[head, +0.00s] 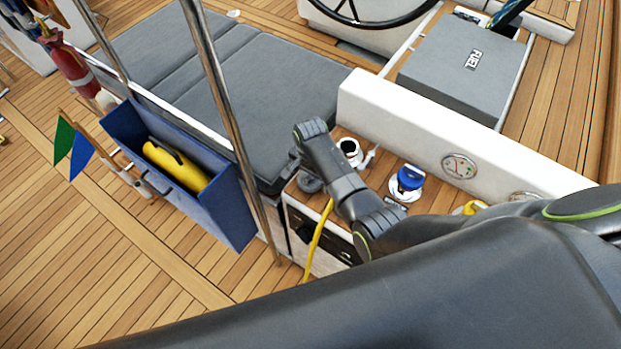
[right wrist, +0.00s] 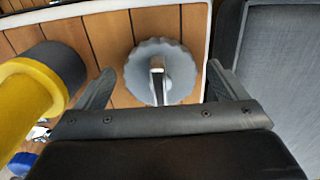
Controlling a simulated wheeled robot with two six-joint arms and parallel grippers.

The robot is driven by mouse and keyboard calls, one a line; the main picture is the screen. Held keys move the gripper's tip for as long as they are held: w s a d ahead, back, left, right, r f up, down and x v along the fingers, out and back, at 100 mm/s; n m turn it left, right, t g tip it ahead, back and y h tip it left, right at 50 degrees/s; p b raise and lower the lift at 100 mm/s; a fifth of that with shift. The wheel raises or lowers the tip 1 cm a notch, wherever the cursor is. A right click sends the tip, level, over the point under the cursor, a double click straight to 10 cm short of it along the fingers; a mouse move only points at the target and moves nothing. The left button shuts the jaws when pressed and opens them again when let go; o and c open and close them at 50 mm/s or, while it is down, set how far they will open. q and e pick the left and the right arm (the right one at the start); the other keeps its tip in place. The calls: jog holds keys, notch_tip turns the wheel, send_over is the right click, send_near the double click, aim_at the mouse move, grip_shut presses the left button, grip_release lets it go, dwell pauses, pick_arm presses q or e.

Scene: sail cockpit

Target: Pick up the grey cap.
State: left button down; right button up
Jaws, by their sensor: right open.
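The grey cap (head: 309,182) is a round, dark cap on the wooden top of the white-sided console, close to the grey cushion. In the right wrist view the cap (right wrist: 143,85) shows a scalloped rim and a raised light bar across its middle. My right gripper (head: 296,163) is over the cap in the head view, partly covering it. In the right wrist view the open fingers of the right gripper (right wrist: 160,69) lie on either side of the cap, with visible gaps. I cannot tell how high they are above it. My left gripper is not in view.
A yellow cable (head: 317,241) with a dark end (right wrist: 60,66) is close beside the left finger in the wrist view. A white filler opening (head: 350,147), a blue cap (head: 410,178) and a yellow cap (head: 472,208) are farther right. A steel post (head: 226,100) stands left.

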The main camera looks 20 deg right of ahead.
jog(key=c, duration=1.2)
jog(key=shift+o, duration=0.2)
notch_tip(320, 180, up, 10)
jog(key=shift+f, duration=0.15)
jog(key=shift+r+p, duration=0.6)
jog(key=shift+r, duration=0.1)
jog(key=r+p, duration=0.2)
jog(key=p, duration=0.1)
